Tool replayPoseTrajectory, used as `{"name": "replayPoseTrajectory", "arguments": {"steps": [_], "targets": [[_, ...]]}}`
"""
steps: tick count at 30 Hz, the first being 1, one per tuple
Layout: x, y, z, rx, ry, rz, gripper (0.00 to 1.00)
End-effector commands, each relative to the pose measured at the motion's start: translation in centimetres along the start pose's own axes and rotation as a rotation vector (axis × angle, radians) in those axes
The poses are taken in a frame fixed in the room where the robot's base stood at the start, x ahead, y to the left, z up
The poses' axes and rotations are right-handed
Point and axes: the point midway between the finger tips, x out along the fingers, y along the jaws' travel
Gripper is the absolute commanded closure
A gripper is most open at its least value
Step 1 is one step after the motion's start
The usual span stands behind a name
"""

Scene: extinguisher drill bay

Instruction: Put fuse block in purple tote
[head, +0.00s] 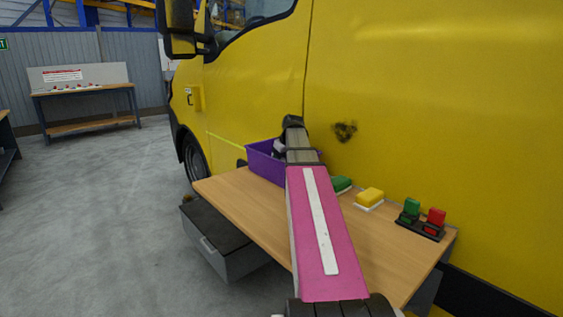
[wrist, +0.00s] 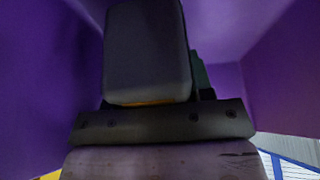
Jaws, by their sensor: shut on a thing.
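The purple tote (head: 262,166) stands at the far left end of the wooden table, against the yellow truck. My gripper (head: 281,147) reaches down at the tote, its tips partly hidden by my own arm. In the wrist view, the tote's purple walls (wrist: 285,75) surround my gripper (wrist: 165,65), so its fingers are inside. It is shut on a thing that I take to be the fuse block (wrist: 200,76). Only a dark green edge of it shows behind the broad grey finger. Whether it touches the tote floor cannot be told.
On the table (head: 240,194) are a green block (head: 342,184), partly hidden by my arm, a yellow block (head: 369,197), and a black holder (head: 420,229) with a green and a red piece. A grey box (head: 215,243) stands below the table's left side. Open floor lies left.

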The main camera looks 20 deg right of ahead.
Motion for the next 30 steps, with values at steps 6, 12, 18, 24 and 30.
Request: {"name": "replayPoseTrajectory", "arguments": {"steps": [6,12,18,24,30], "targets": [[0.8,0.0,0.3,-0.001,0.0,0.0,0.86],[0.9,0.0,0.4,0.0,0.0,0.0,0.86],[1.0,0.0,0.4,0.0,0.0,0.0,0.27],[0.9,0.0,0.4,0.0,0.0,0.0,0.27],[-0.3,0.0,0.3,0.0,0.001,0.001,0.27]]}}
